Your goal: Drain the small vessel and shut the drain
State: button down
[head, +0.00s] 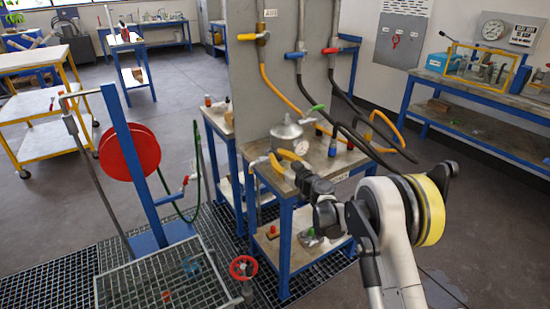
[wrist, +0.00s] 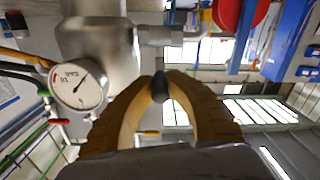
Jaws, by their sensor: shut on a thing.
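The small metal vessel (head: 287,133) stands on a blue-legged bench, with a round dial gauge (head: 302,147) on its near side. In the wrist view the grey vessel (wrist: 100,45) fills the upper left, with the gauge (wrist: 80,87) below it and a side pipe (wrist: 165,35) to its right. My gripper (head: 277,161) reaches in from the right, close to the vessel's near side. In the wrist view my gripper's yellow fingers (wrist: 160,87) close on a small dark handle (wrist: 158,90). Most of the handle is hidden, so its valve position cannot be told.
The bench (head: 262,184) has a lower shelf with small parts. Orange and black hoses hang from a grey panel (head: 285,85) behind it. A red handwheel (head: 243,267) stands near the floor grating. A hose reel (head: 130,149) is at left. Open floor lies right.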

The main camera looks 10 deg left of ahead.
jog(key=shift+w+r, duration=0.1)
dwell(0.3)
jog(key=c, duration=1.3)
grip_release()
jog(key=shift+c, duration=0.2)
jog(key=v, duration=1.2)
